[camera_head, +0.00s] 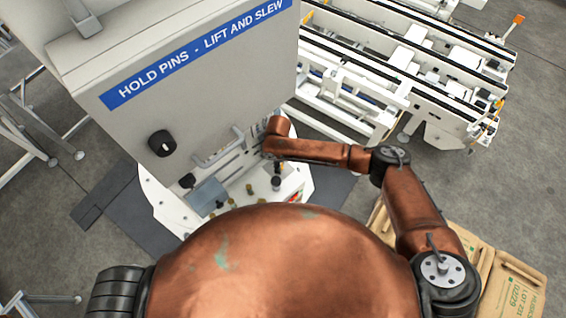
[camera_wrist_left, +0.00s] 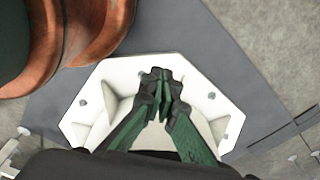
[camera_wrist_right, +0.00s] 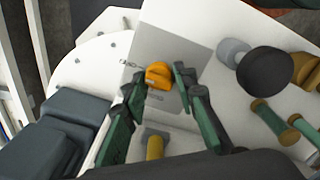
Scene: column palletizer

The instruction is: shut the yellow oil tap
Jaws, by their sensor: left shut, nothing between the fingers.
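A small yellow handle (camera_wrist_right: 158,75), which looks like the oil tap, shows in the right wrist view in front of a grey plate. My right gripper (camera_wrist_right: 155,86) is open, with its green fingers on either side of the handle; I see no clear contact. In the head view my right arm reaches to the machine's panel, and I cannot make out the tap or the right fingertips there. My left gripper (camera_wrist_left: 163,80) is shut and empty in the left wrist view, over a white angular base plate (camera_wrist_left: 80,128). It is hidden in the head view.
A grey cabinet (camera_head: 215,95) with a blue sign stands above the panel. Beside the handle are a yellow cylinder (camera_wrist_right: 155,148), a black knob (camera_wrist_right: 266,72) and green-and-brass fittings (camera_wrist_right: 268,116). A white conveyor (camera_head: 350,85) stands behind, and cardboard boxes (camera_head: 515,285) lie at right.

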